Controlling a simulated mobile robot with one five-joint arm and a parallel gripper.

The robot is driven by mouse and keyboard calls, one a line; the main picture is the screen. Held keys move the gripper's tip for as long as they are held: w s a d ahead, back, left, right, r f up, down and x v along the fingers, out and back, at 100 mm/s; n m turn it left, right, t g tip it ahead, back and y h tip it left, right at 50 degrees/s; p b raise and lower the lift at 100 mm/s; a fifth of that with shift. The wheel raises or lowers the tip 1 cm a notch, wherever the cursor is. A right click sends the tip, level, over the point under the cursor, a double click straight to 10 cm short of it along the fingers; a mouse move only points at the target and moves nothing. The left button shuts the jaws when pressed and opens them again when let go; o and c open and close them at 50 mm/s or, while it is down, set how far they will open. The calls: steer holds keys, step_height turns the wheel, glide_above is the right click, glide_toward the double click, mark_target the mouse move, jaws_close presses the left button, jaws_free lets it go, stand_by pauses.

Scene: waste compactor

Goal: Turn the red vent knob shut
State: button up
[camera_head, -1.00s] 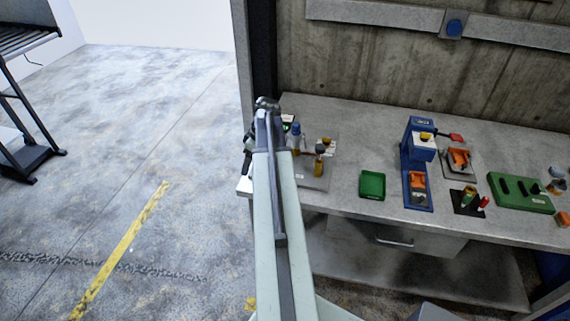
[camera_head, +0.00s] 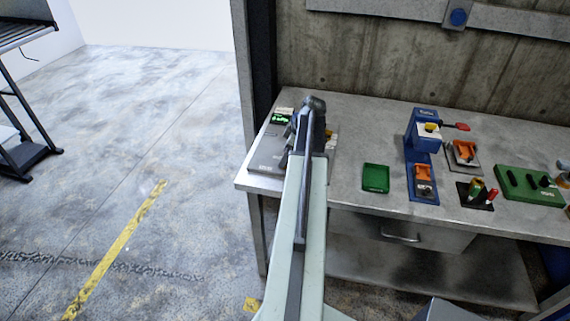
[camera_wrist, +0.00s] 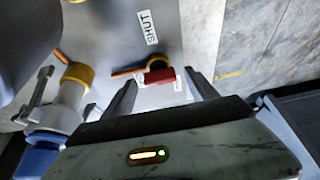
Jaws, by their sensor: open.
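A white label reading SHUT (camera_wrist: 147,27) lies above the knob in that view. My gripper (camera_wrist: 161,80) is open, with one finger on each side of the knob. I cannot tell whether the fingers touch it. In the head view my arm covers the knob and my gripper's fingers.
A grey valve body with a yellow collar (camera_wrist: 76,74) and a blue part (camera_wrist: 37,158) stands left of my gripper. On the bench, a green tray (camera_head: 375,178), a blue press (camera_head: 424,160) and a green block (camera_head: 530,186) stand to the right. Open floor lies left.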

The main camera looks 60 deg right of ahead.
steer(key=shift+w+f, duration=0.15)
steer(key=shift+f, duration=0.3)
steer(key=shift+r, duration=0.15)
steer(key=c, duration=1.4)
steer(key=shift+o, duration=0.2)
